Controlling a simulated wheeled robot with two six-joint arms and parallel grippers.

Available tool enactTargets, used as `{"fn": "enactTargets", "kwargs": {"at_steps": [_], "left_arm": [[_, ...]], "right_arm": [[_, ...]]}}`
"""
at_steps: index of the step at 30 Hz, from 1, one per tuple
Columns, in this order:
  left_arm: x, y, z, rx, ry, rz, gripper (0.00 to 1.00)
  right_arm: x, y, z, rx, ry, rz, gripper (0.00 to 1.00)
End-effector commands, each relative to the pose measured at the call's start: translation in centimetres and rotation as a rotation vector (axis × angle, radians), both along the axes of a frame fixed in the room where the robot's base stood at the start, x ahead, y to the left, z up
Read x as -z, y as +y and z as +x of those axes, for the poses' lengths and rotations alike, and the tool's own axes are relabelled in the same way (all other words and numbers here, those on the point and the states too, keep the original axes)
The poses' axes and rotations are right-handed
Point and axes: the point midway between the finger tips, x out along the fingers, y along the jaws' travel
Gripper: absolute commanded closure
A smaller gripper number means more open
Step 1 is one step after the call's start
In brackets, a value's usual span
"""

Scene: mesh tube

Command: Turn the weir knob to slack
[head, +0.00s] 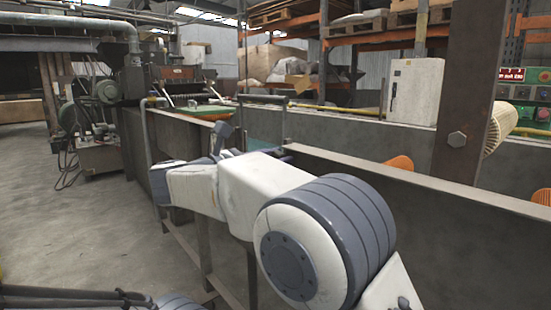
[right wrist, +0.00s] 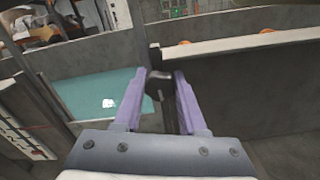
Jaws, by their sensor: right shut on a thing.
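The weir knob (right wrist: 157,88) is a small dark piece in the right wrist view, at the top of a dark upright edge. My right gripper (right wrist: 164,76) has its two purple-grey fingers on either side of the knob and is shut on it. In the head view my white right arm reaches over the trough wall, and the wrist hides the knob there. I cannot read the knob's setting. My left gripper is not in the head view.
A teal water surface (right wrist: 100,100) with a white patch lies left of the knob in the right wrist view. In the head view the long grey trough wall (head: 430,187) runs to the right. Orange-ended rollers (head: 399,163) and a bolted upright post (head: 468,90) stand there. Open floor (head: 60,220) is at left.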

Motion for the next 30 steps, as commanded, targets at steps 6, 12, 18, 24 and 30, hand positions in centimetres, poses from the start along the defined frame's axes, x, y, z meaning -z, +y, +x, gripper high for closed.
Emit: {"fn": "enactTargets", "kwargs": {"at_steps": [6,12,18,24,30], "left_arm": [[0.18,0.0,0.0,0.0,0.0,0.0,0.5],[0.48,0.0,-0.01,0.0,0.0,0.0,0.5],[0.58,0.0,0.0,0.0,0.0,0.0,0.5],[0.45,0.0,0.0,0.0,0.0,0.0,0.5],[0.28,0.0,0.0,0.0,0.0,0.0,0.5]], "right_arm": [[0.03,0.02,-0.01,0.0,0.033,-0.024,1.0],[0.04,0.05,0.02,0.0,0.122,-0.089,1.0],[-0.01,0.08,0.06,0.0,0.247,-0.179,1.0],[-0.05,0.12,0.1,0.0,0.362,-0.263,1.0],[-0.06,0.15,0.12,0.0,0.444,-0.323,1.0]]}}
